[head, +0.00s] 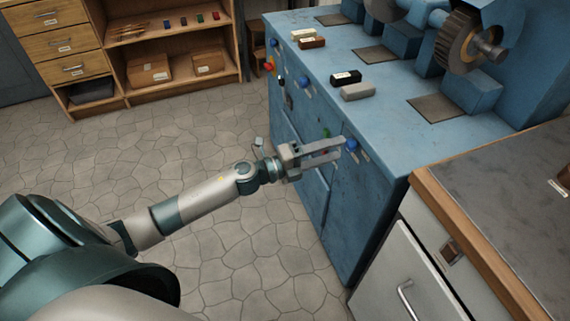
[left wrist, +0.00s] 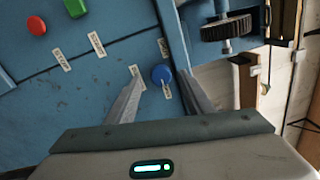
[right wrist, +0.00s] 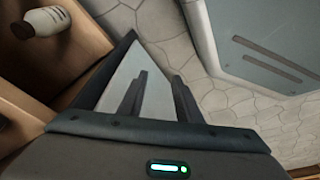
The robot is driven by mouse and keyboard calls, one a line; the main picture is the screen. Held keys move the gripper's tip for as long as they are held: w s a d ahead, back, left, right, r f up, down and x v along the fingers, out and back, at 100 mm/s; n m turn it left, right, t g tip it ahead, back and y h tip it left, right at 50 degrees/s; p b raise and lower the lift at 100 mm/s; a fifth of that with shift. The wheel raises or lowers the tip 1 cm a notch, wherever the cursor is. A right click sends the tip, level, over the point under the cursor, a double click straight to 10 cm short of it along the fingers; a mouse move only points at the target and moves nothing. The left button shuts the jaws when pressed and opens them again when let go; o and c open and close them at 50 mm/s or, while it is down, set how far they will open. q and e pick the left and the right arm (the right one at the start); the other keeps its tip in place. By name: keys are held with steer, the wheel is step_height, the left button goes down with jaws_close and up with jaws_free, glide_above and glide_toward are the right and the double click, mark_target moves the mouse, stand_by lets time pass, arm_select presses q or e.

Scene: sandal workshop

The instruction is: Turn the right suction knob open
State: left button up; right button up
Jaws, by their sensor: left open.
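The blue right suction knob (head: 351,144) sits on the front face of the blue machine cabinet (head: 345,215), near its right end. My left gripper (head: 343,148) is open, with its fingers pointing at this knob. In the left wrist view the blue knob (left wrist: 161,74) lies between and beyond the two fingertips (left wrist: 160,75); I cannot tell whether they touch it. Small labels stand beside the knob, too small to read.
A green button (left wrist: 75,8) and a red button (left wrist: 36,25) are on the same panel. Another blue knob (head: 303,81) is farther left. A workbench (head: 500,200) with a drawer stands close at the right. Brushes and blocks lie on the cabinet top. The stone floor (head: 200,110) is clear.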

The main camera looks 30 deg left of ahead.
arm_select(q)
steer(key=b+v, duration=0.2)
steer(key=v, duration=1.3)
steer(key=shift+s+b, duration=0.15)
steer(key=shift+b, duration=0.2)
arm_select(e)
step_height(320, 180, up, 8)
steer(key=shift+w+a, duration=0.15)
steer(key=shift+a, duration=0.15)
arm_select(q)
steer(key=shift+f, duration=0.1)
arm_select(e)
steer(key=shift+f, duration=0.1)
arm_select(q)
steer(key=shift+a+f, duration=0.1)
arm_select(e)
steer(key=shift+w, duration=0.1)
